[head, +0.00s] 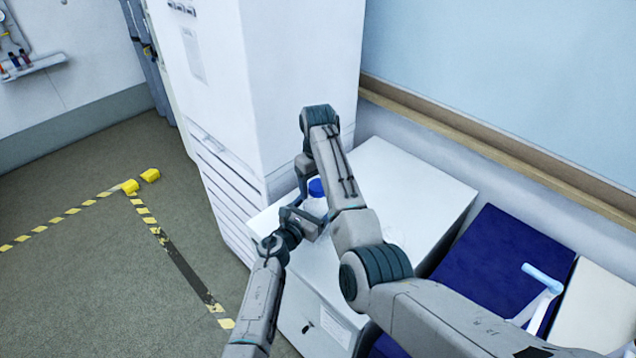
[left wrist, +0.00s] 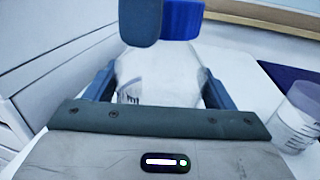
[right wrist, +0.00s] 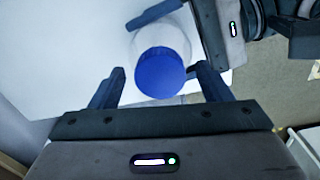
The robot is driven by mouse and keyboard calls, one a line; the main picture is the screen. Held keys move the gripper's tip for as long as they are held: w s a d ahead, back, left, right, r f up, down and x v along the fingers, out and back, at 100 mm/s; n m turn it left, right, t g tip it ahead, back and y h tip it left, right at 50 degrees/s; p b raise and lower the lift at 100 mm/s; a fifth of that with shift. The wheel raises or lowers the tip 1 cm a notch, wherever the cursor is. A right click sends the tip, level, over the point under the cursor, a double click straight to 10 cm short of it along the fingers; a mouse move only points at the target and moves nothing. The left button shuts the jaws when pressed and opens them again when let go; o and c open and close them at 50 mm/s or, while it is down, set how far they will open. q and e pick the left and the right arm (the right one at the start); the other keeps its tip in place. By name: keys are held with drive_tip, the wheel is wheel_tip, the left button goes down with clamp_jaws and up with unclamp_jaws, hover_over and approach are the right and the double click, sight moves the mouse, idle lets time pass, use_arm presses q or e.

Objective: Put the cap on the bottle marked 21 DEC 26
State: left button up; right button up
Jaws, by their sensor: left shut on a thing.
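A translucent bottle (left wrist: 160,75) with a printed label stands between the fingers of my left gripper (left wrist: 158,80), which is shut on it. The date on the label is not readable. A blue cap (right wrist: 160,72) sits over the bottle's top, and it also shows in the head view (head: 316,187). I cannot tell whether it is fully seated. My right gripper (right wrist: 157,70) is around the cap from above, its fingers apart with a visible gap on the left side. One of its fingers shows beside the cap in the left wrist view.
The bottle is over a white cabinet top (head: 420,185) beside a tall white cabinet (head: 290,70). A clear graduated container (left wrist: 297,118) stands to the right in the left wrist view. A dark blue surface (head: 505,260) lies further right. My two arms are close together.

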wheel_tip(320, 180, up, 8)
drive_tip(key=shift+f, duration=0.2)
idle(0.4)
use_arm(q)
drive_tip(key=o, duration=1.9)
drive_tip(key=shift+s+a+f, duration=0.1)
drive_tip(key=shift+s+a, duration=0.2)
drive_tip(key=shift+s, duration=0.15)
use_arm(e)
drive_tip(key=shift+f, duration=0.15)
drive_tip(key=shift+f+b, duration=0.75)
drive_tip(key=shift+b, duration=0.1)
use_arm(q)
drive_tip(key=v, duration=0.9)
drive_tip(key=shift+s+a, duration=0.2)
drive_tip(key=shift+s, duration=0.1)
